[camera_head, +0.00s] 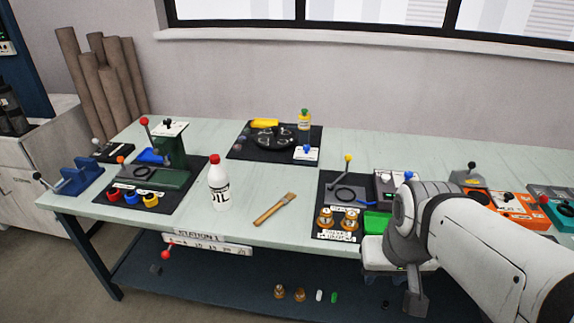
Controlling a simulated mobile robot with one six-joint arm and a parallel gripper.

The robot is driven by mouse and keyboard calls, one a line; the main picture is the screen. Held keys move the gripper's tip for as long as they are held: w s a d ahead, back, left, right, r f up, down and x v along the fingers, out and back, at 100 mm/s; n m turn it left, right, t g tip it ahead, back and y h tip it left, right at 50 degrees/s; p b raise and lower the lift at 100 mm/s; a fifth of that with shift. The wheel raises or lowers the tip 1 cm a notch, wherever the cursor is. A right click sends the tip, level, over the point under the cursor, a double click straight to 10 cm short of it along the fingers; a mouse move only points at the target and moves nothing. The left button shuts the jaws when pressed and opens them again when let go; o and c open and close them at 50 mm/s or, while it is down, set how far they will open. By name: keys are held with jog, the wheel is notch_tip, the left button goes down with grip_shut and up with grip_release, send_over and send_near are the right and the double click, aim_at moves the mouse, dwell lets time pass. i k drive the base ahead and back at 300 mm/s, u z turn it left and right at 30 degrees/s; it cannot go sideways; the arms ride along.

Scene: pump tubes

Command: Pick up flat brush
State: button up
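The flat brush (274,209) lies on the pale green tabletop near its front edge, between a white oil bottle and a black mat. Its wooden handle points to the lower left and its bristle end to the upper right. My gripper (410,302) hangs at the lower right, in front of the table's front edge, well to the right of the brush and apart from it. One grey finger shows; my arm hides much of the rest, so I cannot tell its opening.
The white oil bottle (218,183) with a red cap stands left of the brush. Another mat (236,150) lies behind. The tabletop around the brush is clear.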

aim_at(289, 196)
jog(key=i, duration=0.85)
jog(key=u, duration=0.05)
